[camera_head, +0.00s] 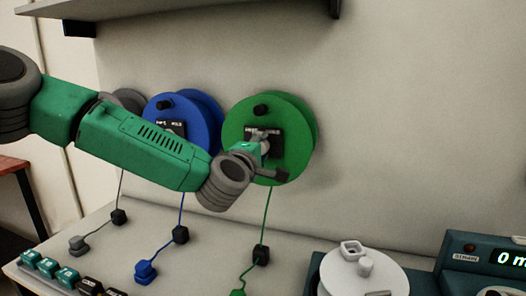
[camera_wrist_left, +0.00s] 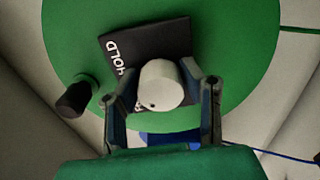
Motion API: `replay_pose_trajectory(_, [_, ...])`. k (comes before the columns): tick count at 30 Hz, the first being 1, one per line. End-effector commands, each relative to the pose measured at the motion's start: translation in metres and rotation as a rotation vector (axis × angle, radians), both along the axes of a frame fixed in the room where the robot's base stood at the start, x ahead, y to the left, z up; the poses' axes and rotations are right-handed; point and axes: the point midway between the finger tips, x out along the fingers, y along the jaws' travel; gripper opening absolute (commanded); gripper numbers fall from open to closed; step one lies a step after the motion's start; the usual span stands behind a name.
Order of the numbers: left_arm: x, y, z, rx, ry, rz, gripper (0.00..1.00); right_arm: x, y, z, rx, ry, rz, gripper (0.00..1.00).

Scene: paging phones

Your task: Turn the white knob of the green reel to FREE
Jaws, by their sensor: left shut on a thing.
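The green reel (camera_head: 236,118) hangs on the wall, with a black crank handle (camera_head: 260,110) at its upper left. Its black label plate (camera_wrist_left: 145,46) reads HOLD at one end; the other word is mostly hidden by the knob. The white knob (camera_wrist_left: 162,84) stands out from this plate, with a small dark dot on its lower rim. My left gripper (camera_head: 266,143) is at the reel's face, shut on the knob with one finger on each side in the left wrist view. The gripper mostly hides the knob in the head view. My right gripper is out of view.
A blue reel (camera_head: 205,107) and a grey reel (camera_head: 127,97) hang to the left, partly behind my left arm. Cords hang from the reels to blocks on the table. A white round piece (camera_head: 340,276) and a teal display box (camera_head: 488,262) stand at the front right.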

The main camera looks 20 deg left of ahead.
Motion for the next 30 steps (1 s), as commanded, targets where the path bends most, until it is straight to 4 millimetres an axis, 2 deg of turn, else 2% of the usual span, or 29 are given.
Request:
replay_pose_trajectory(1, [-0.002, 0.000, -0.010, -0.001, 0.020, -0.002, 0.06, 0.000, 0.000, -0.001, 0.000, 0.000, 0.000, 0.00])
replay_pose_trajectory(10, [-0.002, 0.000, -0.011, -0.001, 0.021, -0.002, 0.06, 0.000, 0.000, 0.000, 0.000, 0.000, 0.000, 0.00])
replay_pose_trajectory(11, [-0.002, 0.000, -0.011, -0.001, 0.022, -0.002, 0.38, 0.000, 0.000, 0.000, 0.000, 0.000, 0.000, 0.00])
replay_pose_trajectory(12, [-0.002, 0.000, -0.011, -0.001, 0.021, -0.002, 0.52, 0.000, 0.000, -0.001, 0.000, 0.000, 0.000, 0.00])
replay_pose_trajectory(13, [-0.002, 0.000, -0.010, -0.001, 0.020, -0.002, 0.55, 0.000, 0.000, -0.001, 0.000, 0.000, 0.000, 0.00])
replay_pose_trajectory(23, [-0.003, 0.000, -0.005, -0.002, 0.009, -0.001, 0.55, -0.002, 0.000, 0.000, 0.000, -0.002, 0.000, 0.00])
replay_pose_trajectory(26, [-0.012, 0.001, -0.004, -0.003, 0.009, -0.002, 0.55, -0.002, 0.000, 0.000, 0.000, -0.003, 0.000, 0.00])
replay_pose_trajectory(30, [-0.038, 0.001, -0.004, -0.003, 0.010, -0.004, 0.55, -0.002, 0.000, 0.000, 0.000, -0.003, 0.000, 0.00])
